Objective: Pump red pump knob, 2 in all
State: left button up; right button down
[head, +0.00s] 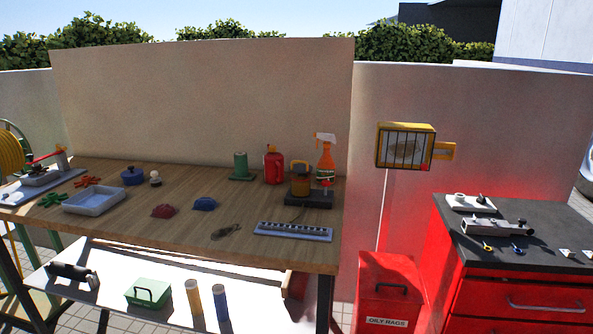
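A wooden workbench (200,225) stands at left and centre. At its back right, a dark base (308,198) carries an amber jar-like part (299,184) with a dark top. A small reddish piece (327,185) shows at the right of this base, and it may be the red pump knob; it is too small to be sure. A red canister (273,168) with a small top stands just left of the base. Neither of my grippers is in view, and nothing touches these things.
An orange spray bottle (326,160) stands behind the base. A red cabinet (520,290) stands right.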

aim_at(325, 183)
jog(key=i+j, duration=0.45)
jog(key=j, duration=0.3)
jog(key=i+j, duration=0.5)
jog(key=j, duration=0.25)
